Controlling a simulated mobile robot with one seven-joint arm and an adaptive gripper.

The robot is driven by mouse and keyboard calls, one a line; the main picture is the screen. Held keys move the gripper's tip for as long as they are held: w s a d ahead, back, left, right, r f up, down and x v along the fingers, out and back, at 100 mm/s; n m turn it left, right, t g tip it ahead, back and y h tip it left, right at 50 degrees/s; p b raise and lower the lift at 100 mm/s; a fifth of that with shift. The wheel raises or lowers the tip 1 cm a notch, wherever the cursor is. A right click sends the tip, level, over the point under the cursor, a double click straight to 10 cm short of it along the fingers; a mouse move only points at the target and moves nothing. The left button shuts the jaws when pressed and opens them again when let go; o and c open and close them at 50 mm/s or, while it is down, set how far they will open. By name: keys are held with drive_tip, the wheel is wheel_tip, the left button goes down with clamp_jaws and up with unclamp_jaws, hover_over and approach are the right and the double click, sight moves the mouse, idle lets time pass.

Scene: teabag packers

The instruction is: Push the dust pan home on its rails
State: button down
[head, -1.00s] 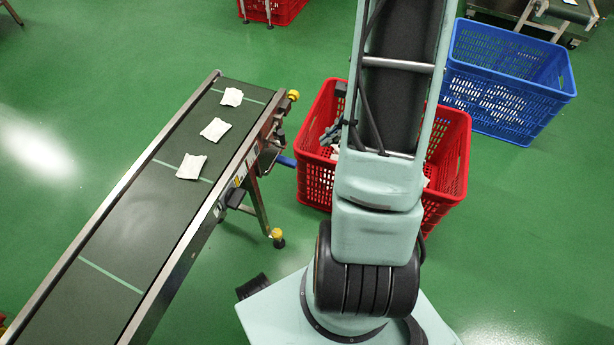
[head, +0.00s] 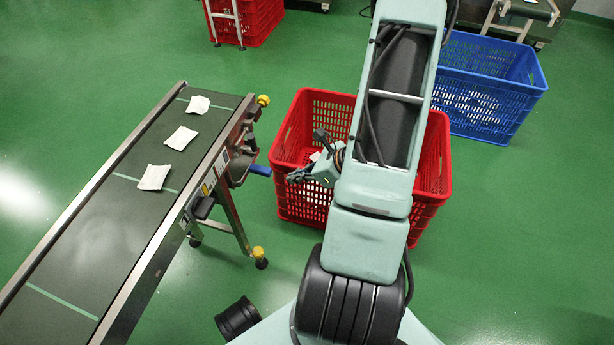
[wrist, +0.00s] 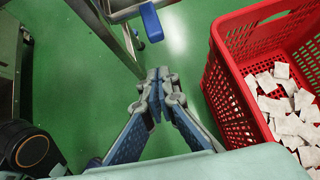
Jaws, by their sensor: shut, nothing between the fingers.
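The dust pan (head: 240,166) is a grey tray under the far end of the conveyor, with a blue handle (head: 259,169) sticking out to the right. In the wrist view the handle (wrist: 151,22) is at the top, with part of the grey pan (wrist: 122,11) cut off by the frame edge. My gripper (head: 295,176) is to the right of the handle, apart from it, in front of the red crate's left side. In the wrist view its blue-padded fingers (wrist: 158,76) are shut and empty, pointing toward the handle. How far the pan sits along its rails is unclear.
A red crate (head: 418,225) of white teabags stands close to the right of my gripper. The conveyor (head: 75,260) carries several teabags; its leg (head: 236,225) stands below the pan. A blue crate (head: 490,75) is behind. Green floor is clear between conveyor and crate.

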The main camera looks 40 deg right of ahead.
sight(268, 172)
drive_tip(key=shift+w+a+f+b, duration=0.15)
drive_tip(key=shift+w+a, duration=0.3)
drive_tip(key=shift+w, duration=0.25)
drive_tip(key=shift+w+a+f+b, duration=0.1)
drive_tip(key=shift+w+a+f, duration=0.1)
drive_tip(key=shift+w+a, duration=0.4)
drive_tip(key=shift+w+a+f+b, duration=0.15)
drive_tip(key=shift+w+a, duration=0.15)
drive_tip(key=shift+w, duration=0.55)
drive_tip(key=shift+w+a+f+b, duration=0.1)
drive_tip(key=shift+w+a+b, duration=0.25)
drive_tip(key=shift+w, duration=0.3)
drive_tip(key=shift+w+a+b, duration=0.2)
drive_tip(key=shift+w+a, duration=0.25)
drive_tip(key=shift+w, duration=0.15)
